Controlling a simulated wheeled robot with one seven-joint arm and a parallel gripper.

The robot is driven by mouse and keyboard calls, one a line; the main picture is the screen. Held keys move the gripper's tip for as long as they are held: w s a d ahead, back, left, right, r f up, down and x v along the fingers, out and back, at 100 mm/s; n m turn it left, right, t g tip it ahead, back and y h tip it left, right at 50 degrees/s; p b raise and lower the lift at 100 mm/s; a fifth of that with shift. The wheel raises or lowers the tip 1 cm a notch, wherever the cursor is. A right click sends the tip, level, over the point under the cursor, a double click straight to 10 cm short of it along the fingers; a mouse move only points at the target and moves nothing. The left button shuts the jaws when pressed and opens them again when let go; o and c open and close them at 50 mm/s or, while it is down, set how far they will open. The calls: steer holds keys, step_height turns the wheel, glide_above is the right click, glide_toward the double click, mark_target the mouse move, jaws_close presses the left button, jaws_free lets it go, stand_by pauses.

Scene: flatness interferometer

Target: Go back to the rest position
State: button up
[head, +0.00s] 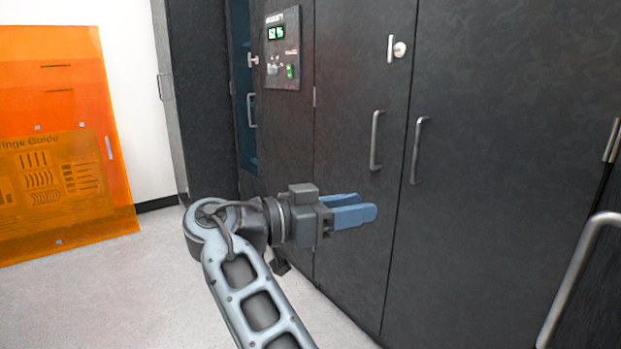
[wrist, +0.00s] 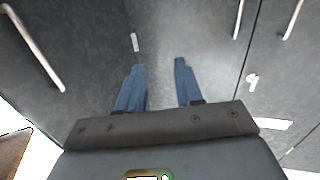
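My gripper (head: 352,209) is stretched out to the right in the middle of the head view, with blue fingers in front of the dark cabinet doors (head: 350,90). In the wrist view my gripper (wrist: 160,82) has its two blue fingers apart, with nothing between them. The dark cabinet face (wrist: 190,35) lies beyond the fingertips. I cannot tell how close the fingertips are to the doors.
A control panel (head: 282,48) with a green display is on the cabinet. Door handles (head: 376,140) stick out, and a large handle (head: 575,280) is at the lower right. An orange panel (head: 60,150) stands at the left. The pale floor (head: 120,290) at lower left is clear.

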steer(key=s+d+f+n+t+y, duration=0.1)
steer(key=d+f+n+y, duration=0.15)
steer(key=f, duration=0.55)
steer(key=s+d+f+n+t+y, duration=0.2)
steer(key=d+f+n, duration=0.15)
steer(key=f, duration=0.45)
steer(key=s+d+f+n+t+y, duration=0.1)
steer(key=d+f+n+y, duration=0.15)
steer(key=f, duration=0.65)
steer(key=s+d+f+n+y, duration=0.2)
steer(key=s+f+n+y, duration=0.1)
steer(key=s+f, duration=0.55)
steer(key=s+d+f+n+y, duration=0.1)
steer(key=s+f+n+y, duration=0.3)
steer(key=s, duration=0.7)
steer(key=s+d+r+m+t+y, duration=0.1)
steer(key=s+r+t+y, duration=0.1)
steer(key=s+r, duration=0.65)
steer(key=s+d+r+m+t+y, duration=0.15)
steer(key=s+r, duration=0.25)
steer(key=s, duration=1)
step_height(320, 180, up, 25)
steer(key=s+d+p, duration=0.1)
steer(key=s+p, duration=0.1)
steer(key=p, duration=1.6)
steer(key=shift+s+t+h, duration=0.4)
steer(key=shift+t+h, duration=0.05)
